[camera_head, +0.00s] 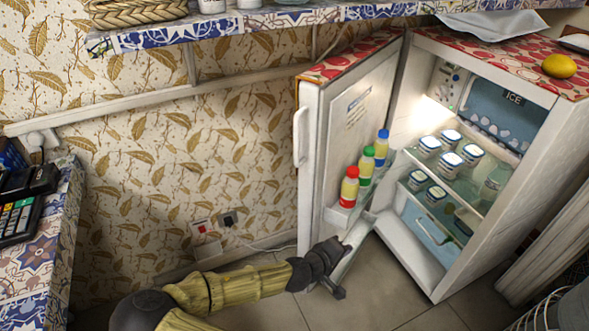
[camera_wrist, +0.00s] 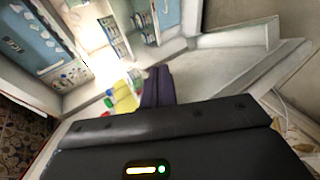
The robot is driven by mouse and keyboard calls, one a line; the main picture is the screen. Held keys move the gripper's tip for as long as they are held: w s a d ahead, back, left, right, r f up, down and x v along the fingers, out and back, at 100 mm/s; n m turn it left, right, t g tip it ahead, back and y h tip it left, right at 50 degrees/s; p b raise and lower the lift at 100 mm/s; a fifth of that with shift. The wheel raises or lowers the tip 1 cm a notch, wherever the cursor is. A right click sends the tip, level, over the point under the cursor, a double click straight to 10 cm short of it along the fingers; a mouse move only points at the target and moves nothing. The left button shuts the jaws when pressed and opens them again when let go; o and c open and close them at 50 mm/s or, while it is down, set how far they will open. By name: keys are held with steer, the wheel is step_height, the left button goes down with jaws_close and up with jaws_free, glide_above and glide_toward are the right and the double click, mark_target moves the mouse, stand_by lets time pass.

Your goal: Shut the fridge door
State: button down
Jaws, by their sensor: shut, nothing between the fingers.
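The fridge (camera_head: 440,262) stands at the right with its white door (camera_head: 311,150) wide open, swung out to the left. The door's handle (camera_head: 301,136) is on its left outer edge. The inner side of the door faces right and carries several colourful bottles (camera_head: 349,187). My gripper (camera_head: 344,246) is low, by the bottom of the door's inner side; I cannot tell whether it touches the door. In the wrist view its dark fingers (camera_wrist: 157,86) are shut and empty, with the bottles (camera_wrist: 122,97) beyond them. The fridge interior (camera_wrist: 100,42) also shows there.
White jars (camera_head: 450,160) stand on the fridge shelves, and a lemon (camera_head: 559,66) lies on its red patterned top. A tiled shelf (camera_head: 235,28) runs along the wall above. A tiled counter (camera_head: 52,250) is at the left. Floor (camera_head: 400,300) is bare before the fridge.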

steer(key=s+d+r+m+g+y+p, duration=0.1)
steer(key=s+r+m+g+y+p, duration=0.2)
steer(key=r+p, duration=0.6)
steer(key=s+d+r+m+g+y+p, duration=0.15)
steer(key=s+r+g+p, duration=0.3)
steer(key=r+p, duration=0.5)
steer(key=s+r+m+t+y+p, duration=0.1)
steer(key=s+r+y+p, duration=0.1)
steer(key=r+p, duration=1.3)
steer(key=s+r+m+y+p, duration=0.2)
steer(key=r+p, duration=1.3)
steer(key=r, duration=1.7)
steer(key=shift+s+d+r+t+p, duration=0.15)
steer(key=shift+d+r+t+p, duration=0.05)
steer(key=shift+r+t+p, duration=0.15)
steer(key=shift+y, duration=0.25)
steer(key=shift+a, duration=0.1)
